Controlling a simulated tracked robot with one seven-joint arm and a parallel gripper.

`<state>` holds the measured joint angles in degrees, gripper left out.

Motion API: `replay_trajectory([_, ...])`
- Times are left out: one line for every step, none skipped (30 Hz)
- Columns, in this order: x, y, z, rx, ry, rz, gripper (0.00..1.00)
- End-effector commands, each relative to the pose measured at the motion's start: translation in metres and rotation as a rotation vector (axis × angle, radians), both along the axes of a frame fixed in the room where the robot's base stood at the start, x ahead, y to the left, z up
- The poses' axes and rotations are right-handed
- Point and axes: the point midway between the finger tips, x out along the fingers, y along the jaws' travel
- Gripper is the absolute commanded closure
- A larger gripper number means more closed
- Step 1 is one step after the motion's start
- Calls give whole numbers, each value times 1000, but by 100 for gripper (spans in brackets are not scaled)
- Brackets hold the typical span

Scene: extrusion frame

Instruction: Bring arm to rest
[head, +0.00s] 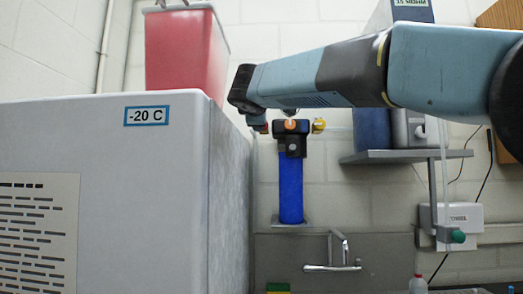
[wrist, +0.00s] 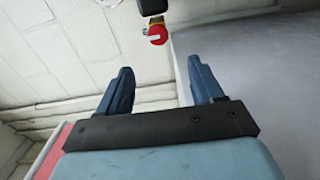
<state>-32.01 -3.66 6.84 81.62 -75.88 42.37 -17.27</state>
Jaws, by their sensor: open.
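My arm (head: 435,70) reaches in from the right edge of the head view and points left, raised above the sink area. Its dark wrist end is in front of the wall, just right of the red bin. My gripper (wrist: 157,82) shows in the wrist view with its two blue fingers spread apart and nothing between them. In the head view the fingers are mostly hidden behind the wrist. A red and yellow knob (wrist: 157,33) appears beyond the fingertips in the wrist view, apart from them.
A white freezer (head: 100,150) labelled -20 C fills the left. A red bin (head: 185,55) stands on it. A blue filter cylinder (head: 290,185) hangs below the arm, above a sink faucet (head: 335,262). A grey shelf (head: 400,156) and a towel dispenser (head: 460,214) are on the right.

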Motion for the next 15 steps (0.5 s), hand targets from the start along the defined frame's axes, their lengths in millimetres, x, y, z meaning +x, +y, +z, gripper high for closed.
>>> replay_trajectory([0,0,0,0,0,0,34])
replay_trajectory([0,0,0,0,0,0,34])
replay_trajectory([0,0,0,0,0,0,34])
replay_trajectory([0,0,0,0,0,0,34])
replay_trajectory([0,-1,-1,2,2,-2,34])
replay_trajectory([-1,-4,-3,7,8,-5,34])
replay_trajectory([-1,-8,-6,15,16,-10,34])
replay_trajectory([-3,-14,-9,25,26,-16,34])
replay_trajectory([-4,-24,-17,44,47,-28,34])
replay_trajectory([-6,-33,-24,62,65,-40,34])
replay_trajectory([-9,-44,-33,85,88,-54,34])
replay_trajectory([-13,-60,-46,119,123,-76,34])
replay_trajectory([-18,-72,-58,148,150,-94,34])
replay_trajectory([-23,-85,-70,179,180,-114,34])
replay_trajectory([-30,-102,-87,224,219,-141,34])
